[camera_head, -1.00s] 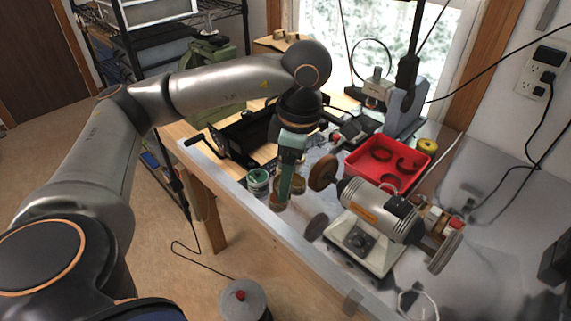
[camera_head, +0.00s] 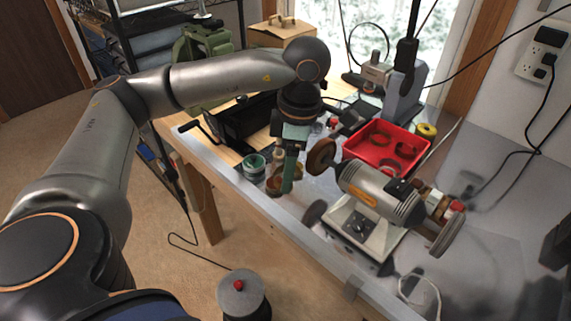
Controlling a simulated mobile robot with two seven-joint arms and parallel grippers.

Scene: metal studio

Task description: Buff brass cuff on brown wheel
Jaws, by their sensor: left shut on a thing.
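The brown wheel (camera_head: 321,157) is the disc on the upper left end of the bench grinder (camera_head: 376,195). My left gripper (camera_head: 287,184) points down over the bench, just left of the brown wheel and apart from it. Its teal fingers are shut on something. A small brassy-brown shape (camera_head: 273,186) at the left of the fingertips appears to be the brass cuff, but it is small and partly hidden, so its outline is unclear. My right gripper is out of view.
A green tin (camera_head: 254,166) stands left of my gripper. A red tray (camera_head: 386,149) lies behind the grinder. The bench's front edge (camera_head: 296,234) is close.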

